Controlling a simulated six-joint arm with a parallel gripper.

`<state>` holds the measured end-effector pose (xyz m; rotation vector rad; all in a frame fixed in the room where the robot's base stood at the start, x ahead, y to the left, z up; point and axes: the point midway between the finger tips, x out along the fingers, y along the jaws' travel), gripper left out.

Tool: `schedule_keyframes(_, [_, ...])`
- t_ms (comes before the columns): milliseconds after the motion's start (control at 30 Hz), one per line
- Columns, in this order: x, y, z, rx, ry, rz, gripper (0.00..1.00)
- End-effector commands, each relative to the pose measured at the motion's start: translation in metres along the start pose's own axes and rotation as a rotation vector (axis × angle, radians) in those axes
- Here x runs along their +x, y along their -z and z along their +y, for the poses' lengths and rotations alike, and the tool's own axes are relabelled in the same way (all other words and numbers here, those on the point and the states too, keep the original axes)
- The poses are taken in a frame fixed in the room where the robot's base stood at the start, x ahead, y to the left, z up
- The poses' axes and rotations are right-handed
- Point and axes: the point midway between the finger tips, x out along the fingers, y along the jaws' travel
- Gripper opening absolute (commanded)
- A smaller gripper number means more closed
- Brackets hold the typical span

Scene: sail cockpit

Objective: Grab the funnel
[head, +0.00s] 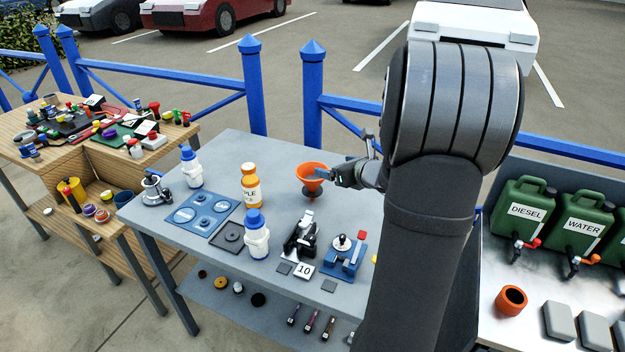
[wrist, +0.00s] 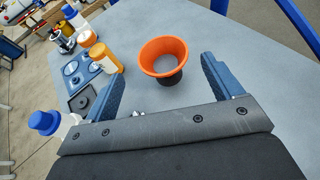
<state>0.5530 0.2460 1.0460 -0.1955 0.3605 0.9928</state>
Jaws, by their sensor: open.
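An orange funnel (head: 312,173) stands mouth up in a dark holder on the grey table (head: 222,157), near its back right. In the wrist view the funnel (wrist: 164,56) is ahead of my gripper, between the lines of its two fingers. My gripper (head: 342,174) is at the funnel's right side in the head view, partly hidden by my arm. In the wrist view my gripper (wrist: 162,82) has its fingers wide apart with nothing between them. Whether a finger touches the funnel I cannot tell.
An orange-capped bottle (head: 251,187) and white bottles with blue caps (head: 257,238) stand left of the funnel. A blue mat (head: 202,212), a black device (head: 301,236) and a blue-based device (head: 344,258) are nearer the front. Green canisters (head: 524,210) stand at right. Blue fence posts (head: 312,95) rise behind.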

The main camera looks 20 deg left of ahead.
Motion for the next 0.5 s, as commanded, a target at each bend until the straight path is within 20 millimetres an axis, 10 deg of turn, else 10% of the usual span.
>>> schedule_keyframes(233, [0.034,0.084,0.0,0.006,-0.003,0.005,0.84])
schedule_keyframes(500, [0.052,0.113,0.0,-0.003,-0.002,0.0,0.84])
